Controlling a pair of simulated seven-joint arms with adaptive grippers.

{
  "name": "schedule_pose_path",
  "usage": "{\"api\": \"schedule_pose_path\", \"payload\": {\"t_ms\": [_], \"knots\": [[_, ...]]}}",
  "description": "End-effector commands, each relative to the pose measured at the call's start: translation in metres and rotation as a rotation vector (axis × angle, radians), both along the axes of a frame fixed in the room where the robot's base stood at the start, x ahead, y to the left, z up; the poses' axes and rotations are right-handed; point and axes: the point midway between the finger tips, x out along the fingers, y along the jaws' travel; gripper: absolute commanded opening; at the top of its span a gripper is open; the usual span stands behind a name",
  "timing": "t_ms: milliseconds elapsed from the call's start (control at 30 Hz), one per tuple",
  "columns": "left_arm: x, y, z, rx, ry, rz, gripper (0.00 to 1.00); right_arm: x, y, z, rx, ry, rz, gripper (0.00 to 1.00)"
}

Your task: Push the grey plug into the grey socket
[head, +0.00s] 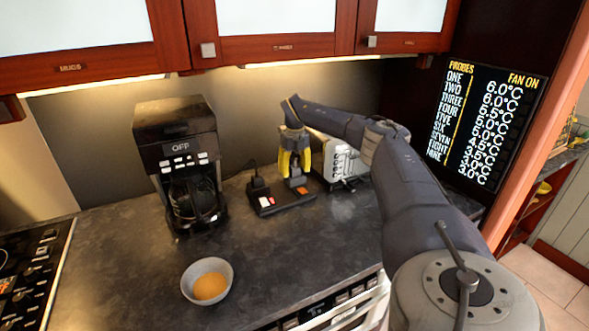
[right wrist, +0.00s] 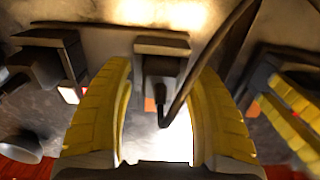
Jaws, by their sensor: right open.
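The grey plug (right wrist: 160,68) with its dark cable stands between the yellow fingers of my right gripper (right wrist: 160,105) in the right wrist view. The fingers are open, with gaps visible on both sides of the plug. In the head view my right gripper (head: 294,170) points down over the dark power strip (head: 268,209), with the plug (head: 297,181) just below and between its fingers. The grey socket under the plug is hidden; I cannot tell how deep the plug sits. My left gripper is not in view.
A black plug (head: 258,186) stands on the strip's left part. A coffee maker (head: 180,160) is to the left and a steel appliance (head: 335,160) close on the right. A bowl (head: 207,279) sits in front. The counter between is clear.

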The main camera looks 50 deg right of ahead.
Motion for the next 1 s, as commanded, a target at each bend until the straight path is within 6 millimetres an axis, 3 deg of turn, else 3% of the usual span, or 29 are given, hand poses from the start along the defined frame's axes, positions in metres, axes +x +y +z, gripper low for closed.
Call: {"api": "schedule_pose_path", "payload": {"t_ms": [500, 1000], "knots": [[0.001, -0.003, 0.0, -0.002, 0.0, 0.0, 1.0, 0.0, 0.001, 0.061, 0.0, -0.003, 0.0, 0.57], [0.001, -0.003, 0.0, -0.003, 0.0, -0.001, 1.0, -0.002, 0.001, 0.074, 0.0, -0.001, 0.0, 0.57]]}}
